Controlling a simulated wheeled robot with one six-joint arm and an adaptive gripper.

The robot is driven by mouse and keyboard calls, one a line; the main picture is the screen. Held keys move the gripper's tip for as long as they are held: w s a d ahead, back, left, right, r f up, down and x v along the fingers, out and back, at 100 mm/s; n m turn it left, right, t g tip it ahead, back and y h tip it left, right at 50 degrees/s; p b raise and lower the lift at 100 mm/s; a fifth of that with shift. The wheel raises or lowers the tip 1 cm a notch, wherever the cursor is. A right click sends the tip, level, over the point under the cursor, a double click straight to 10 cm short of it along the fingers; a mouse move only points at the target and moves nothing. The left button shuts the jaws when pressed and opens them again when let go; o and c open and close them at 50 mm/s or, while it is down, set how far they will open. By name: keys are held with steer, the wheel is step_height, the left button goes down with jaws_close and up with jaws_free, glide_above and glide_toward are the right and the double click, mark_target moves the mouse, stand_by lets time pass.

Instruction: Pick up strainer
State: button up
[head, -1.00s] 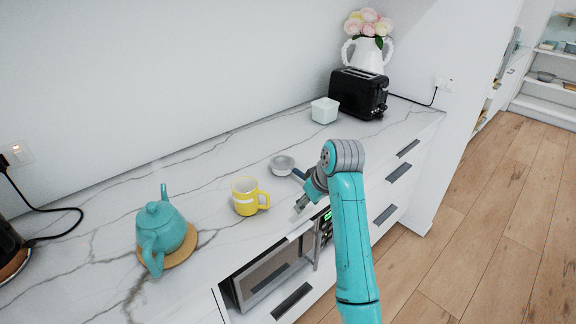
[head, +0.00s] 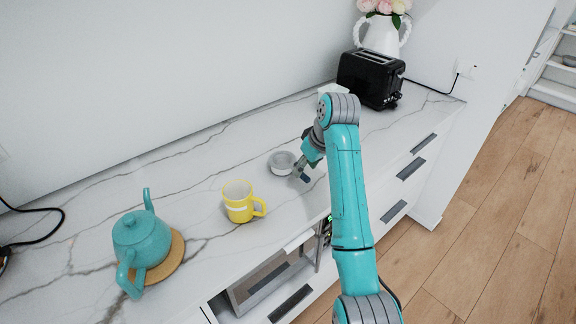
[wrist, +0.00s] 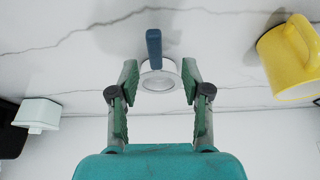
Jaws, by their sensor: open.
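The strainer (head: 281,161) lies on the marble counter, a small grey-white round bowl with a dark blue handle. In the wrist view the strainer (wrist: 158,78) shows between and beyond my fingertips, its blue handle (wrist: 154,43) pointing to the top of the picture. My gripper (wrist: 158,75) is open, one finger on each side of the bowl, with a gap on both sides. In the head view my gripper (head: 302,172) is at the strainer's right, over the handle side, and hides part of the handle. I cannot tell its exact height above the counter.
A yellow mug (head: 239,203) stands left of the strainer. A teal teapot (head: 141,240) sits on a round wooden trivet (head: 172,262) farther left. A pale box (wrist: 38,114), a black toaster (head: 370,78) and a white flower vase (head: 382,35) are towards the back right. Drawers and an oven are below.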

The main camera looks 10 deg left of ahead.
mark_target(290, 168)
steer(key=shift+w+x, duration=0.15)
steer(key=shift+x, duration=1.3)
steer(key=shift+w+x, duration=0.15)
steer(key=shift+x, duration=1.35)
steer(key=shift+d, duration=0.2)
steer(key=shift+c, duration=0.3)
jaws_close()
